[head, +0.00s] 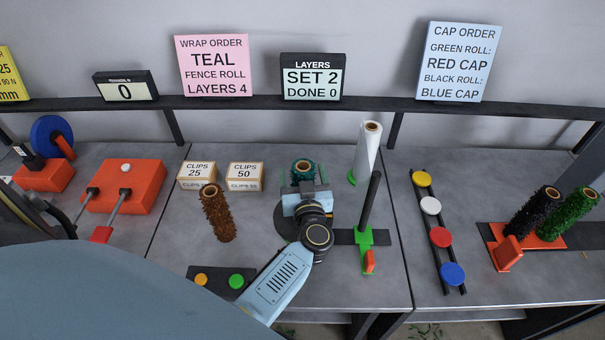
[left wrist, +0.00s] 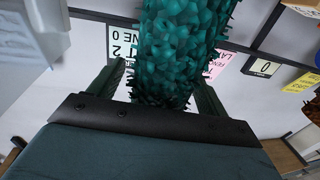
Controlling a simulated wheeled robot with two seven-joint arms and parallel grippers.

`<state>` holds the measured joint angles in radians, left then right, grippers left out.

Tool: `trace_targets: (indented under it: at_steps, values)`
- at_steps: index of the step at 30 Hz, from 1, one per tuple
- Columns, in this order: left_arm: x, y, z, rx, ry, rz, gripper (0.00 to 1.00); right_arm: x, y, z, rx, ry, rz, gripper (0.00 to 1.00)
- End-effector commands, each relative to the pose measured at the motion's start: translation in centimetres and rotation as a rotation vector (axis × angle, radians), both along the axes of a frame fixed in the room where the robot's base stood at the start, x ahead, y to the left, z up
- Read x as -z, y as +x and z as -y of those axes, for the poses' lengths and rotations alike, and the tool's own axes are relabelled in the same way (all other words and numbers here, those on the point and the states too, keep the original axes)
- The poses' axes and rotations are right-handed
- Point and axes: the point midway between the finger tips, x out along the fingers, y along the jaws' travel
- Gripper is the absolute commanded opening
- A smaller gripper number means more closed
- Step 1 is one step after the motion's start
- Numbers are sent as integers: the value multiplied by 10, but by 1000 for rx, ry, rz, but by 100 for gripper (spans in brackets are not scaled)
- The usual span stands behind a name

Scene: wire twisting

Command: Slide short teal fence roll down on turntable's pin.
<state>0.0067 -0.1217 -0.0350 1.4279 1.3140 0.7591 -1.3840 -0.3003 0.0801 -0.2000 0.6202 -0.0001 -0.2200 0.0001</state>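The short teal fence roll (head: 303,168) stands upright, its brown core end facing up. My left gripper (head: 305,188) is around it, with the roll between its fingers. In the left wrist view the teal roll (left wrist: 180,45) runs between the two fingers of the left gripper (left wrist: 165,92). A dark round turntable (head: 287,222) lies under the gripper and is partly hidden by it. The pin is hidden, and I cannot tell how far the roll is down on it. My right gripper is not in view.
A brown roll (head: 218,218) stands left of the turntable, with clip boxes (head: 244,176) behind it. A white roll (head: 368,150) and a dark post on a green base (head: 364,237) stand to the right. Caps (head: 440,237) lie on a rail further right. A button panel (head: 219,280) is in front.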

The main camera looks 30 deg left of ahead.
Motion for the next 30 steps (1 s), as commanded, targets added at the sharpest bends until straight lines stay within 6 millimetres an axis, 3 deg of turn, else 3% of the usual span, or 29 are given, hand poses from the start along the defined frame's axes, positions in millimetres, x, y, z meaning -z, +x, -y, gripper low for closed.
trace_targets:
  at_steps: [11,24,30]
  values:
    - [1,-6,5,1,-2,-2,78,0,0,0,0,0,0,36]
    - [1,-75,62,-1,-4,-3,78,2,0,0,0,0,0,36]
    - [1,-96,81,0,-2,-2,78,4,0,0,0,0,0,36]
